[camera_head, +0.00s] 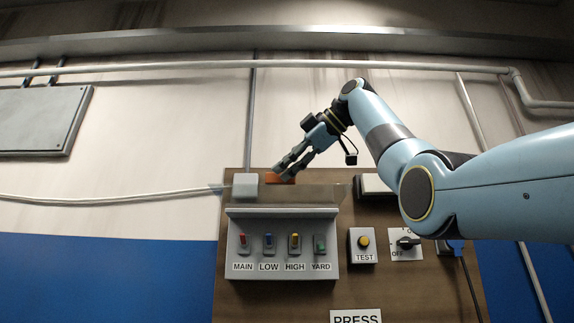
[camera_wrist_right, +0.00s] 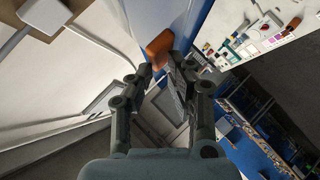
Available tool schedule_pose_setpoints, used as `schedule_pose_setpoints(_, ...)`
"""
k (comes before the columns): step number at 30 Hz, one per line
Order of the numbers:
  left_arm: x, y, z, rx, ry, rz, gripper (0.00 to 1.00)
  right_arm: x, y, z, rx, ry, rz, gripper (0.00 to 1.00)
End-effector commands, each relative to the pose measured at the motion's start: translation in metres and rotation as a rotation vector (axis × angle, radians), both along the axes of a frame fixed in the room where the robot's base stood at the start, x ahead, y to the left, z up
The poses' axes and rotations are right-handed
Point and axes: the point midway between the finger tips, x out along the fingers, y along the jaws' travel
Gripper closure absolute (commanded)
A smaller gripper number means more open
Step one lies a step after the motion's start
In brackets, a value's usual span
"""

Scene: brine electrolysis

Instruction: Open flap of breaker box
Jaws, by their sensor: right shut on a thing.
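The grey breaker box (camera_head: 282,265) is on the brown board, with red, blue, yellow and green switches over the labels MAIN, LOW, HIGH and YARD. Its see-through flap (camera_head: 315,195) stands raised above the box's top ledge, leaving the switches uncovered. An orange handle (camera_head: 284,179) is at the flap's upper edge. My right gripper (camera_head: 285,170) reaches down from the upper right and is shut on this handle. In the right wrist view, the orange handle (camera_wrist_right: 158,48) is at the fingertips (camera_wrist_right: 160,70). My left gripper is not in view.
Right of the box are a TEST button (camera_head: 363,243) and a rotary switch (camera_head: 406,243) marked OFF. A white junction box (camera_head: 245,185) sits beside the flap's left end. A PRESS sign (camera_head: 356,317) is below. My right arm covers the board's upper right.

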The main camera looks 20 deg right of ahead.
Motion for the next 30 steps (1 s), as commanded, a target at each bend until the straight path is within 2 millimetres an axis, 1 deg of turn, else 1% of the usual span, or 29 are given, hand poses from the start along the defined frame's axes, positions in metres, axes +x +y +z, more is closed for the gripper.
schedule_pose_setpoints(1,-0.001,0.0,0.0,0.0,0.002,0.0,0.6,0.005,-0.006,-0.003,0.0,0.01,-0.017,1.0)
schedule_pose_setpoints(9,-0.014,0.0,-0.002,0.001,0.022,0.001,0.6,0.006,-0.006,-0.002,0.005,0.029,-0.017,1.0)
schedule_pose_setpoints(17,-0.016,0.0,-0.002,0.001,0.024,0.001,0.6,0.007,-0.006,-0.003,0.004,0.03,-0.017,1.0)
schedule_pose_setpoints(18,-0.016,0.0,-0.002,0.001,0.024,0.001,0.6,0.007,-0.006,-0.003,0.004,0.03,-0.017,0.79)
schedule_pose_setpoints(21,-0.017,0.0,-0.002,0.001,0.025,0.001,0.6,0.007,-0.006,-0.003,0.004,0.03,-0.017,0.65)
schedule_pose_setpoints(27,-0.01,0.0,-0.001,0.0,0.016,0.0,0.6,0.006,-0.006,-0.001,0.005,0.026,-0.016,0.65)
schedule_pose_setpoints(30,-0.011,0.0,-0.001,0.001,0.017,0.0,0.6,0.006,-0.006,-0.001,0.004,0.025,-0.016,0.65)
